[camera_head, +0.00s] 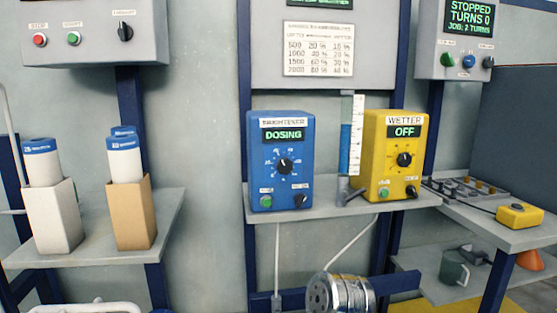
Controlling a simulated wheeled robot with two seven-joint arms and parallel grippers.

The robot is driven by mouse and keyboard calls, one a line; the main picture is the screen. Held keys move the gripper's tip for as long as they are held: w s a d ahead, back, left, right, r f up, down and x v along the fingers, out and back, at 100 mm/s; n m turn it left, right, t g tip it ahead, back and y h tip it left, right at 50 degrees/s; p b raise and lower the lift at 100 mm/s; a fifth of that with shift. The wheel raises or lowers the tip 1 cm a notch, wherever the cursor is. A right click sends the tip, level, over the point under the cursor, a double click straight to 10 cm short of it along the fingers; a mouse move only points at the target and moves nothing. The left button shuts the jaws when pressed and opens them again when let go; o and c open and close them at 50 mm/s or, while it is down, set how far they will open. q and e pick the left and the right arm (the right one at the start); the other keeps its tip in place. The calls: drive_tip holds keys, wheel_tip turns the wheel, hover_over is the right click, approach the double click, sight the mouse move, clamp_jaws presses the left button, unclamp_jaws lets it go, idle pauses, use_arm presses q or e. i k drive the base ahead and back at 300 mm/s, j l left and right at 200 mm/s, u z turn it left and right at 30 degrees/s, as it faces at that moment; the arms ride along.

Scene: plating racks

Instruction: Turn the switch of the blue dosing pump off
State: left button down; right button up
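The blue dosing pump (255,160) stands on the grey shelf in the middle of the head view. Its label appears to read BRIGHTENER and its green display (284,134) reads DOSING. A round black dial (284,165) with a scale sits in the middle of its front. At the lower right of the front is a small black switch (301,199), with a green button (266,201) at the lower left. The switch's exact angle is too small to tell. Neither of my grippers shows in this view.
A yellow pump (374,155) labelled WETTER, its display reading OFF, stands to the right. A tube of blue liquid (345,150) is between the pumps. A control box (460,45) hangs at upper right. Boxes with white rolls (52,215) stand left. The space before the blue pump's front looks clear.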

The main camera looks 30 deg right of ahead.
sight(299, 200)
drive_tip(key=z, duration=1.3)
